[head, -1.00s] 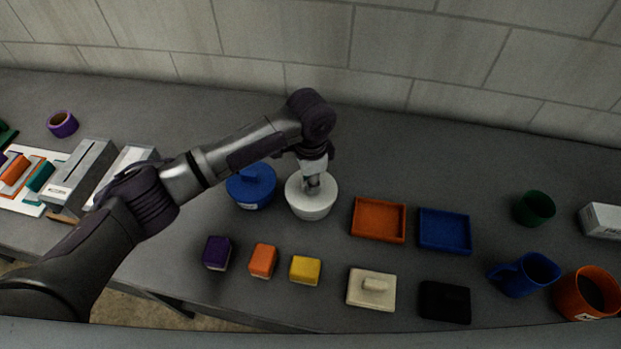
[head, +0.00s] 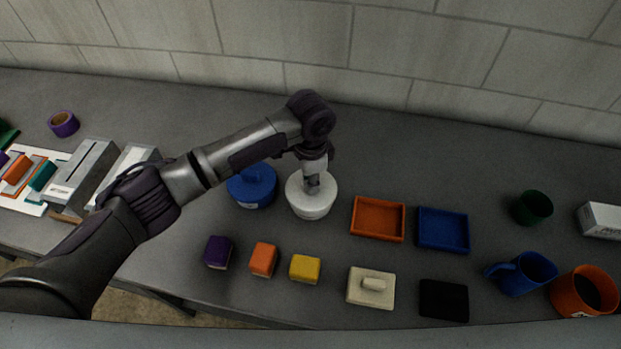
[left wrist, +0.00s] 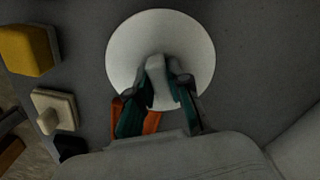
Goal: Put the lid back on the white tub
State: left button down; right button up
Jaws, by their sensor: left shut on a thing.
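The white tub (head: 311,212) stands on the grey bench, right of a blue tub. Its round white lid (head: 326,188) is on top of it in the head view; I cannot see a gap between them, but the seam is hard to make out. My left gripper (head: 312,187) comes down from above and is shut on the lid's handle. In the left wrist view the white lid (left wrist: 190,45) is a full disc, with its handle (left wrist: 156,72) between the fingers of my left gripper (left wrist: 160,85). My right gripper is not in view.
The blue tub (head: 262,190) stands close on the left. An orange tray (head: 378,220) and a blue tray (head: 444,230) lie to the right. Purple, orange and yellow blocks (head: 305,269), a beige handled piece (head: 360,293) and a black piece (head: 444,300) lie in front. The bench behind is clear.

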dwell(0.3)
pick_arm(q)
jog(key=c, duration=0.5)
grip_release()
jog(key=shift+c, duration=0.2)
jog(key=shift+r, duration=0.1)
jog(key=shift+r+p, duration=3.4)
jog(key=shift+p, duration=0.45)
jog(key=shift+c, duration=0.3)
grip_shut()
jog(key=shift+f, duration=0.45)
